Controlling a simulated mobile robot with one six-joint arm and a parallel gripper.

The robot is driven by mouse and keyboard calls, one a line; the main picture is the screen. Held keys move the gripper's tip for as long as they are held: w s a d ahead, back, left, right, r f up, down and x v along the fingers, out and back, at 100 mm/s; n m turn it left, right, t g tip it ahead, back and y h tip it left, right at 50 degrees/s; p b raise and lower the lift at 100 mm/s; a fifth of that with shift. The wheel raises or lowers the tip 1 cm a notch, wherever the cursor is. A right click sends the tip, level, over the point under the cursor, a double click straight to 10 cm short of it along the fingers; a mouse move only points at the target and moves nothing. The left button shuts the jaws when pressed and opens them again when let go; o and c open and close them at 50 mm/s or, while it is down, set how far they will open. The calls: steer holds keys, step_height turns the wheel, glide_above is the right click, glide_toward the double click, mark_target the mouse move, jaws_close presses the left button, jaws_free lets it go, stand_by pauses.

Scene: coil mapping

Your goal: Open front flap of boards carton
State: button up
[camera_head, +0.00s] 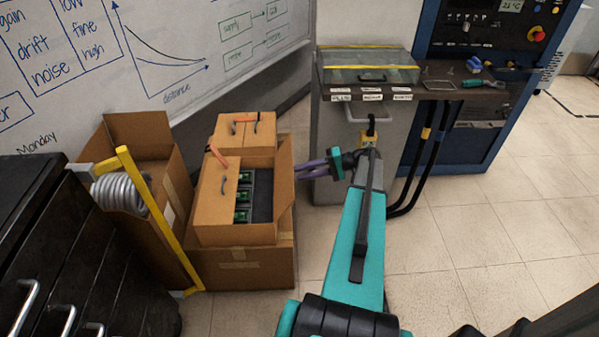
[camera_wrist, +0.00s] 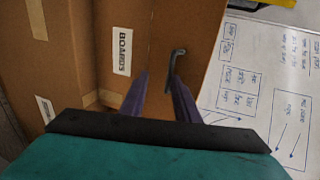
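The boards carton (camera_head: 235,236) is an open-topped brown box on another box in the head view. Green boards show inside. An upright flap (camera_head: 285,180) stands on its right side, facing my gripper. In the wrist view, a white BOARDS label (camera_wrist: 122,50) and a dark bent handle (camera_wrist: 179,57) are on the brown face. My gripper (camera_head: 300,168) has two purple fingers, spread apart with nothing seen held between them. In the wrist view, the fingers (camera_wrist: 158,82) point at this face; the right fingertip overlaps the handle's lower end. I cannot tell if they touch.
A lower carton (camera_head: 245,268) supports the boards carton; a smaller carton (camera_head: 246,135) stands behind it. A yellow frame (camera_head: 160,215) and a silver coil (camera_head: 119,192) are at left beside a black cabinet (camera_head: 75,270). A bench (camera_head: 440,93) stands right. Floor at right is clear.

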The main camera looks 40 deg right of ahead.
steer(key=v, duration=1.1)
steer(key=shift+s+d+r, duration=0.2)
steer(key=shift+d+r, duration=0.05)
steer(key=shift+r, duration=0.15)
steer(key=shift+s, duration=0.1)
